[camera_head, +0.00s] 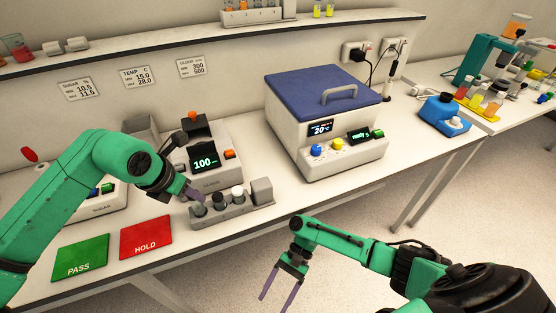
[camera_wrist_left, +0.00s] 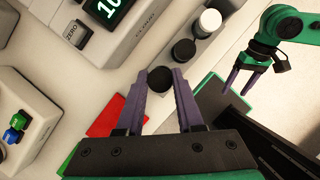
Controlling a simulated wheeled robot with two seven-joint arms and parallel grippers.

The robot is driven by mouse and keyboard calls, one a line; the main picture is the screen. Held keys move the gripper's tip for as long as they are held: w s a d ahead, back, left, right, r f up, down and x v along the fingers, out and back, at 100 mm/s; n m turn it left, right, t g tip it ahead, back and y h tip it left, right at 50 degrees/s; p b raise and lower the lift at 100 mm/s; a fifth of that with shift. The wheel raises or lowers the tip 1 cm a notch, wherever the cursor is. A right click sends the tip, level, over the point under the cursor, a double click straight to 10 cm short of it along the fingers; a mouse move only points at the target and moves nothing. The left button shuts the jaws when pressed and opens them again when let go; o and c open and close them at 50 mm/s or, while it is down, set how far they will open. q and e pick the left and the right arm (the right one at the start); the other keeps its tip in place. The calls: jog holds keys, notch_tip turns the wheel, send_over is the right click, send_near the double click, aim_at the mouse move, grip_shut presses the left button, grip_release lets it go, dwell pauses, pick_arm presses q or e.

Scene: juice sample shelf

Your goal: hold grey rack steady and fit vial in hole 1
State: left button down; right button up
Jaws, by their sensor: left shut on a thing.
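The grey rack (camera_head: 236,214) stands on the bench in front of the meter. A black-capped vial (camera_head: 217,199) and a white-capped vial (camera_head: 237,191) are in it. They also show in the left wrist view, black (camera_wrist_left: 184,52) and white (camera_wrist_left: 210,20). My left gripper (camera_head: 193,197) is at the rack's left end, shut on another black-capped vial (camera_wrist_left: 160,78). Its lower part is hidden, so I cannot tell whether it is inside a hole. My right gripper (camera_head: 279,289) is open and empty, in front of the bench and apart from the rack.
The meter (camera_head: 218,152) reading 100 stands close behind the rack. Green PASS (camera_head: 80,257) and red HOLD (camera_head: 147,237) mats lie at the left front. A blue-lidded box (camera_head: 325,120) stands to the right. Bare bench lies between it and the rack.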

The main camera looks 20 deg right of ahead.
jog(key=s+r+g, duration=0.4)
jog(key=r+g, duration=0.1)
jog(key=r, duration=0.6)
notch_tip(320, 180, up, 18)
jog(key=m+t+h, duration=0.3)
jog(key=m+t, duration=0.4)
jog(key=t, duration=0.4)
send_over(263, 183)
jog(key=d, duration=0.5)
jog(key=x, duration=0.8)
jog(key=shift+w+a, duration=0.2)
jog(key=shift+a, duration=0.15)
jog(key=c, duration=0.9)
jog(key=shift+o, duration=0.2)
